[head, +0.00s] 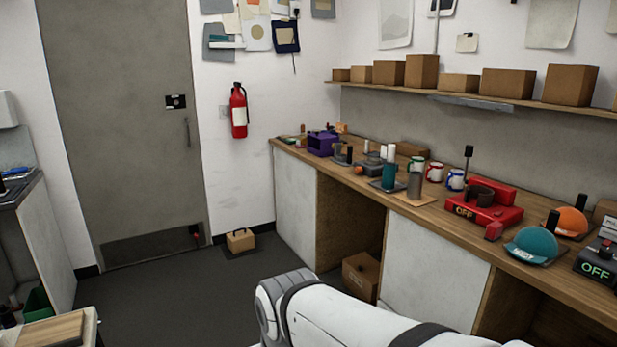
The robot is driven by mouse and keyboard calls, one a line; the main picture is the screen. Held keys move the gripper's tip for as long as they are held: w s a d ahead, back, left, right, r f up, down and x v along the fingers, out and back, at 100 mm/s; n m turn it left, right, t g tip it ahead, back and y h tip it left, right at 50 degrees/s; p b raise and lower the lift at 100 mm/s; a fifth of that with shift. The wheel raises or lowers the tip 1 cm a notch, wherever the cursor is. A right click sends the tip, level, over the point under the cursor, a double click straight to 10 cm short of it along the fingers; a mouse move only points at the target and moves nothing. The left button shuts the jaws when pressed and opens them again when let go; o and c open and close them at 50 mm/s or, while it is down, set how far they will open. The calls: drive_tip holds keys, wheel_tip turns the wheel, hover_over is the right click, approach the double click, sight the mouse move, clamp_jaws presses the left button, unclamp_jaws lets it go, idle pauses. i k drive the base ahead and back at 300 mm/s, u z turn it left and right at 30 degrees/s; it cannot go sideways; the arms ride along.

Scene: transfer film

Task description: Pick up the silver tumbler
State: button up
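Nothing hides the tumbler's front. My white arm shows at the bottom of the head view, in front of the counter. My gripper itself is outside the picture, so nothing can be told of its fingers.
The wooden counter (512,248) also bears several mugs (435,171), a red machine marked OFF (494,215), a teal cap (531,247) and a purple box (321,143). A shelf (436,92) with several brown boxes hangs above. The dark floor (180,302) at left is mostly clear.

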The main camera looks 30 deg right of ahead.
sight(415, 184)
drive_tip(key=u, duration=0.05)
drive_tip(key=i, duration=1.65)
drive_tip(key=z, duration=2.2)
drive_tip(key=i, duration=1.65)
drive_tip(key=z, duration=0.05)
